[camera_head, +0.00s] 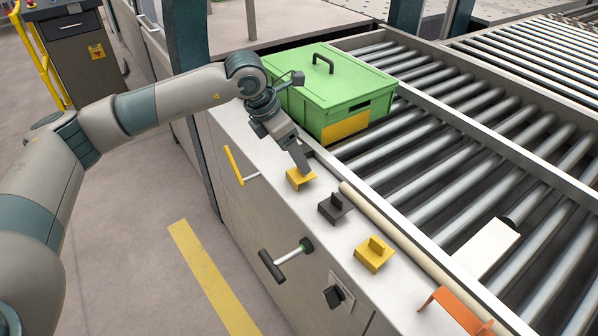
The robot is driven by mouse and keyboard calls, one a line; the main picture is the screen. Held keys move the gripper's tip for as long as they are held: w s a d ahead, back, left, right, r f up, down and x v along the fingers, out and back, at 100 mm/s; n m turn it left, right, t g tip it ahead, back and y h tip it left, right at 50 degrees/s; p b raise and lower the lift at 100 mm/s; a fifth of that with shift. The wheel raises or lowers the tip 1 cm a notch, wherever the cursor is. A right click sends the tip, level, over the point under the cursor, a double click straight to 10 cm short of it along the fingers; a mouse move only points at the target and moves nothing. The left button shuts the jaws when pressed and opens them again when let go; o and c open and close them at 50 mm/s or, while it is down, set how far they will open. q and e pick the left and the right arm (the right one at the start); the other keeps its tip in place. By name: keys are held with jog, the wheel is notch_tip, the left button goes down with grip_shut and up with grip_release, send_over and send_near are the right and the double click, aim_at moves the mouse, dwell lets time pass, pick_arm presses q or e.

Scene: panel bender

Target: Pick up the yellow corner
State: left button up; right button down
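A yellow corner (298,181) lies on the pale ledge of the machine, left of a black piece of similar shape. A second yellow corner (373,254) lies further right along the same ledge, with its upright tab showing. My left gripper (304,168) points down at the first yellow corner, its tip at or just over the piece and covering part of it. I cannot tell whether its fingers are open or shut on the piece. My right gripper is not in view.
A black corner (335,208) sits between the yellow ones, and an orange bracket (457,310) is at the lower right. A green lidded box (330,90) stands behind my gripper by the roller conveyor (440,150). A white plate (487,248) lies on the rollers. Handles protrude from the machine's front.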

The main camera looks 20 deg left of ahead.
aim_at(300, 174)
pick_arm(q)
jog(key=shift+w+d+f+p, duration=0.15)
jog(key=shift+d+f+p, duration=0.35)
jog(key=shift+f+p, duration=0.4)
jog(key=shift+p+x, duration=0.65)
jog(key=shift+x, duration=0.25)
jog(key=shift+w+d+f, duration=0.2)
jog(key=shift+d+f, duration=0.05)
jog(key=shift+f, duration=0.35)
jog(key=c, duration=1.1)
